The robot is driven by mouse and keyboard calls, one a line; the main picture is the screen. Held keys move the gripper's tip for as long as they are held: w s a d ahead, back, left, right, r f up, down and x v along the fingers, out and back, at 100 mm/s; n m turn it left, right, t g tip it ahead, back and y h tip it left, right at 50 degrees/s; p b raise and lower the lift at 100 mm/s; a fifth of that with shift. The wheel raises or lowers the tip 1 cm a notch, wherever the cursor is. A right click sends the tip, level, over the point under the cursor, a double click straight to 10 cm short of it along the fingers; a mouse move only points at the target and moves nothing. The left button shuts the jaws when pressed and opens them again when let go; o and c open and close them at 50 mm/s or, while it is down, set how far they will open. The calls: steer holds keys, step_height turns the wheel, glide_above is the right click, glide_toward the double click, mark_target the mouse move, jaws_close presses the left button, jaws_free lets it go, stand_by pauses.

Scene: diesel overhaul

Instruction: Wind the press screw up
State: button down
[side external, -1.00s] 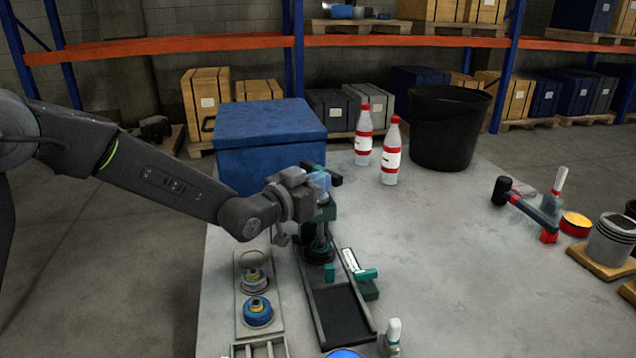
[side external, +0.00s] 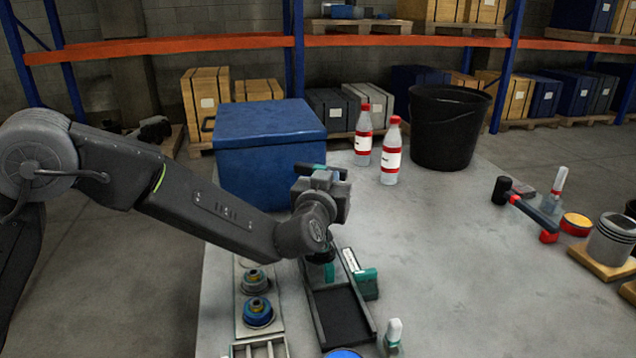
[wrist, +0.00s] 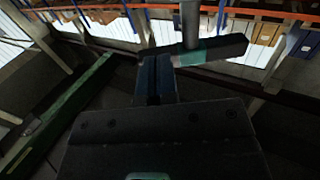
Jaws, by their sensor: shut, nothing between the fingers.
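The press stands at the middle of the bench, mostly hidden behind my wrist in the side view. Its cross handle (side external: 340,171), dark with teal parts, shows just above my gripper (side external: 322,180). In the wrist view the handle bar (wrist: 225,48) runs across near the top, with a teal hub and the grey upright screw (wrist: 190,22) at its middle. My gripper (wrist: 155,72) is shut and empty. Its blue fingertips lie close beside the left part of the bar; I cannot tell whether they touch it.
A blue chest (side external: 265,150) stands behind my gripper. Two red-banded bottles (side external: 391,155) and a black bucket (side external: 449,130) stand at the back. The bench centre-right is clear.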

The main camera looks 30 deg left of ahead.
steer(key=shift+w+d+n+g+y, duration=0.2)
steer(key=shift+w+n+y, duration=0.15)
steer(key=shift+w+y, duration=0.15)
steer(key=shift+w+d+n+g+y, duration=0.1)
steer(key=shift+w+n+g+y, duration=0.1)
steer(key=shift+w+n+y, duration=0.3)
steer(key=shift+w, duration=0.2)
steer(key=s+d, duration=1)
steer(key=shift+r, duration=0.15)
stand_by(0.4)
step_height(320, 180, up, 4)
steer(key=shift+f, duration=0.1)
stand_by(0.4)
